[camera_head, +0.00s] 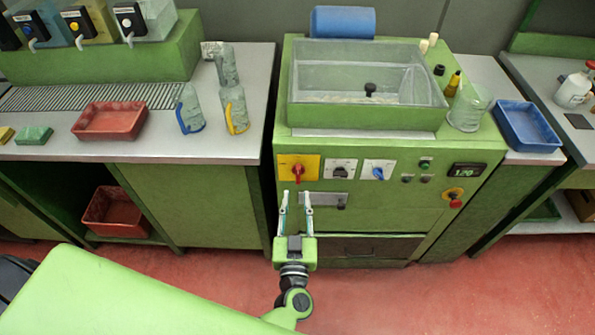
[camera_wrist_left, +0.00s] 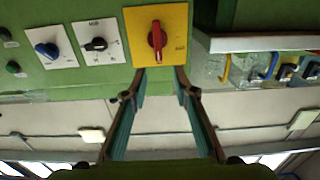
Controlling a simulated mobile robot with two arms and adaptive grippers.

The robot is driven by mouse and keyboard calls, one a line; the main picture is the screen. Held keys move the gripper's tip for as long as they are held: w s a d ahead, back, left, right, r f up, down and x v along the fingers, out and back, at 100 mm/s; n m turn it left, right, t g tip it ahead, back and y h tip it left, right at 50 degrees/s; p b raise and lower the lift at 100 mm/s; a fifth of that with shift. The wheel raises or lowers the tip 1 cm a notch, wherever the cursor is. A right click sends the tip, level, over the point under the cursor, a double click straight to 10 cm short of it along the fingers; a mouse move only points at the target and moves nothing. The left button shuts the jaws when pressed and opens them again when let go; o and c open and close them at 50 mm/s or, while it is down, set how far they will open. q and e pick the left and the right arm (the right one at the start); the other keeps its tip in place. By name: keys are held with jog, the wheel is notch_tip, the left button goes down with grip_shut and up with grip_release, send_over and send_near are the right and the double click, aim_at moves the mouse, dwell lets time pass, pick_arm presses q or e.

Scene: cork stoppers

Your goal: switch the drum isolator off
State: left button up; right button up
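The drum isolator looks to be the red rotary handle (camera_head: 297,171) on a yellow plate (camera_head: 311,161), at the left end of the green machine's front panel. The handle points roughly up and down. In the wrist view the red handle (camera_wrist_left: 157,40) also stands upright on its yellow plate (camera_wrist_left: 174,18); the small lettering beside it is not readable. My left gripper (camera_head: 296,197) is open and empty, its fingers pointing at the panel. In the wrist view the fingertips (camera_wrist_left: 161,72) lie just below the handle in the picture, apart from it. My right gripper is not in view.

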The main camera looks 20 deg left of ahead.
aim_at(298, 172)
pick_arm(q)
jog(key=x, duration=0.9)
jog(key=shift+w+d, duration=0.1)
jog(key=shift+w, duration=0.1)
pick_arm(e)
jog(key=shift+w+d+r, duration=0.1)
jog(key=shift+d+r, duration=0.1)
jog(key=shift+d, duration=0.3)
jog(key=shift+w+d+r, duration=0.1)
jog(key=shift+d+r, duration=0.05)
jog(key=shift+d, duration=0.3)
pick_arm(q)
grip_shut()
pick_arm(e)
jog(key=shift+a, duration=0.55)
